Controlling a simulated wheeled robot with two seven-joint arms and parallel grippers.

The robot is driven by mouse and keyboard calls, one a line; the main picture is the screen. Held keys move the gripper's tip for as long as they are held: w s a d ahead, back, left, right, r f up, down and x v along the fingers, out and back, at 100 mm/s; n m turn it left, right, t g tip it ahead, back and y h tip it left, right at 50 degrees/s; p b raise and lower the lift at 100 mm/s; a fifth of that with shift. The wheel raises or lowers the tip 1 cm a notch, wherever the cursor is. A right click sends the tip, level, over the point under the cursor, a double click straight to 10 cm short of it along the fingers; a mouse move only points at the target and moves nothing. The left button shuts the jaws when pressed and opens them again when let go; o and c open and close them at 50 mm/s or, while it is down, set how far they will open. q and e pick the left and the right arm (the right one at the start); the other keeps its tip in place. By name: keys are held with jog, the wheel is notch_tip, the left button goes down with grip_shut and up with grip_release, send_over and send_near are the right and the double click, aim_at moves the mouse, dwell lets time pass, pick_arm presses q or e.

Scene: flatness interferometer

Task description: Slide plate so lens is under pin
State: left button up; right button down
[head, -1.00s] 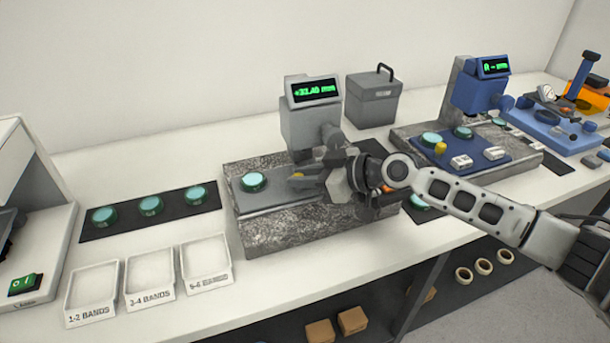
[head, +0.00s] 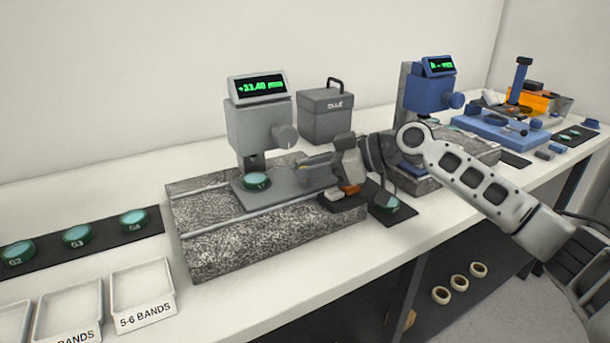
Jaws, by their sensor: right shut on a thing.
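The grey plate (head: 285,186) lies on the speckled granite base (head: 235,240) of the grey gauge (head: 257,125). A teal lens (head: 256,181) with a green rim sits near the plate's left end. The gauge's pin (head: 254,163) comes down just above and behind the lens in the picture. The lens looks roughly below it, but I cannot tell exact alignment or contact. My right gripper (head: 318,165) is shut at the plate's right part, apparently on its handle, which the fingers hide. My left gripper is not in view.
Lenses sit on a dark mat (head: 100,240) at left, behind labelled trays (head: 140,285). A dark mat with another lens (head: 385,203) is right of the base, near my right arm. A grey case (head: 327,115) and a blue gauge (head: 432,92) stand behind.

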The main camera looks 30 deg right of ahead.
jog(key=shift+d, duration=0.25)
jog(key=c, duration=1.3)
grip_release()
jog(key=shift+o, duration=0.2)
pick_arm(q)
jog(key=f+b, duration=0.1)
jog(key=b, duration=0.3)
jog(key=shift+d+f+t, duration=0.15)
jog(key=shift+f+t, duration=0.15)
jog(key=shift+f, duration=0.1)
pick_arm(e)
jog(key=v, duration=1.6)
jog(key=shift+a, duration=0.1)
